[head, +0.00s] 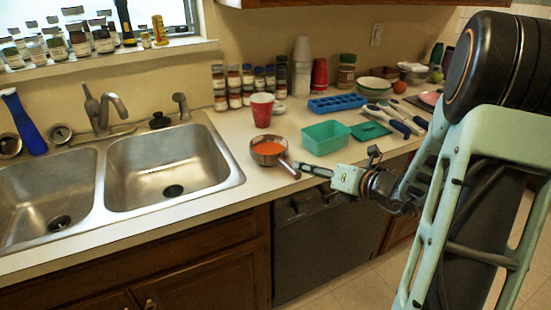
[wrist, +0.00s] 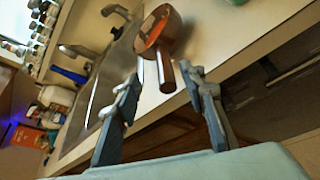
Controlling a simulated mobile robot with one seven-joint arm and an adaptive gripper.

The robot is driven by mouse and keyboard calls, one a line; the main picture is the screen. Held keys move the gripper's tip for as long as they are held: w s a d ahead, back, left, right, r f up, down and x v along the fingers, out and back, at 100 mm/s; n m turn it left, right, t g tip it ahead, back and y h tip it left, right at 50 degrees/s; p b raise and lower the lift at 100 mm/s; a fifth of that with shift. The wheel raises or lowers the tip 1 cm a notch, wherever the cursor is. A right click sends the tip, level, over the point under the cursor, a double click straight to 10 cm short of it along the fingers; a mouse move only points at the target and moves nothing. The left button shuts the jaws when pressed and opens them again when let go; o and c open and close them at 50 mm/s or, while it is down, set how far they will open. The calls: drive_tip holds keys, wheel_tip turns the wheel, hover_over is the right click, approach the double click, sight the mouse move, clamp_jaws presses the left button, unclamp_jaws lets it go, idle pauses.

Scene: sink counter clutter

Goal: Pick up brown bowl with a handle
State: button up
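The brown bowl with a handle (head: 268,151) stands on the counter just right of the sink, its inside orange. Its handle (head: 289,168) points toward the front edge and my gripper. In the wrist view the bowl (wrist: 157,32) is at the top centre, with the handle (wrist: 166,76) reaching down toward the space between my fingers. My gripper (head: 305,167) is close to the handle's end in the head view. In the wrist view my gripper (wrist: 162,82) has its fingers spread apart, one on each side of the handle end. No contact is visible.
A red cup (head: 262,110) stands behind the bowl. A teal container (head: 326,138) is to its right, with a blue tray (head: 337,103) behind. The double sink (head: 236,178) lies left. The counter's front edge is close to my gripper.

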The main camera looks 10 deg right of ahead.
sight(288, 163)
drive_tip(key=x, duration=0.4)
drive_tip(key=shift+s, duration=0.1)
drive_tip(key=x, duration=0.5)
drive_tip(key=shift+f, duration=0.45)
drive_tip(key=shift+c, duration=0.4)
clamp_jaws()
drive_tip(key=shift+r, duration=0.1)
